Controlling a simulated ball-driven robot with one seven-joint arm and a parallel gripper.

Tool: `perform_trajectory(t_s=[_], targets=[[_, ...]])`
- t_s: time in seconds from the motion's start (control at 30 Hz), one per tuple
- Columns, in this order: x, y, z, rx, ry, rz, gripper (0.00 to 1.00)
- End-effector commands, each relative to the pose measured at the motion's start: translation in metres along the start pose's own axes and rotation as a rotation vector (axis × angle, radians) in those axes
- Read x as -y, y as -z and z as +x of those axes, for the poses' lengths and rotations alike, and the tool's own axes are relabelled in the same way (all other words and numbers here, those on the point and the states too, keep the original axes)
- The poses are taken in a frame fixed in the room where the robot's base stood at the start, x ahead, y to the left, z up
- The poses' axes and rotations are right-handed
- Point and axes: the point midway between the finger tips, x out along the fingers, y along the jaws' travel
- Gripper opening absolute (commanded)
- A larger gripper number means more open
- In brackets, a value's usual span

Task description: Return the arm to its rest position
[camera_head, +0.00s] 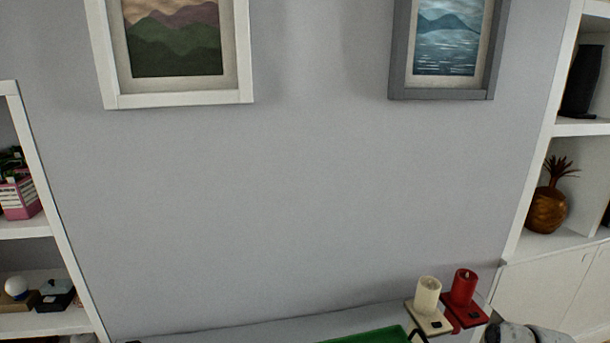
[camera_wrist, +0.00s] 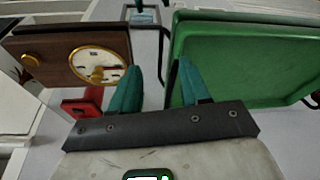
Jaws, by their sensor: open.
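My gripper (camera_wrist: 158,66) shows in the wrist view with its two teal fingers apart. Nothing is between the fingers. Behind the left finger is a brown wooden clock (camera_wrist: 60,42) with a round gold-rimmed face. Behind the right finger is a green tray-like object (camera_wrist: 240,62). A red object (camera_wrist: 82,106) lies left of the left finger, partly hidden by it. In the head view, a pale rounded piece at the bottom right edge looks like part of my arm; the gripper itself is not visible there.
A cream candle (camera_head: 427,296) and a red candle (camera_head: 463,288) stand on small holders at lower right. A green surface (camera_head: 372,336) shows at the bottom edge. White shelves flank the grey wall, the right one holding a pineapple-shaped ornament (camera_head: 548,208). Two framed pictures hang above.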

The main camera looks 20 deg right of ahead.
Motion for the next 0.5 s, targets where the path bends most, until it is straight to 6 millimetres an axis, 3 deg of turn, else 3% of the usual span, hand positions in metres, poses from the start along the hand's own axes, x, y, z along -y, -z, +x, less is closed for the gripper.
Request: perform_trajectory(t_s=[0.03, 0.2, 0.4, 0.5], targets=[[0.034, -0.010, 0.016, 0.032, 0.005, -0.005, 0.46], [0.122, -0.044, 0.035, 0.106, -0.008, 0.016, 0.46], [0.202, -0.095, 0.032, 0.163, -0.033, 0.034, 0.46], [0.226, -0.117, 0.025, 0.178, -0.043, 0.044, 0.46]])
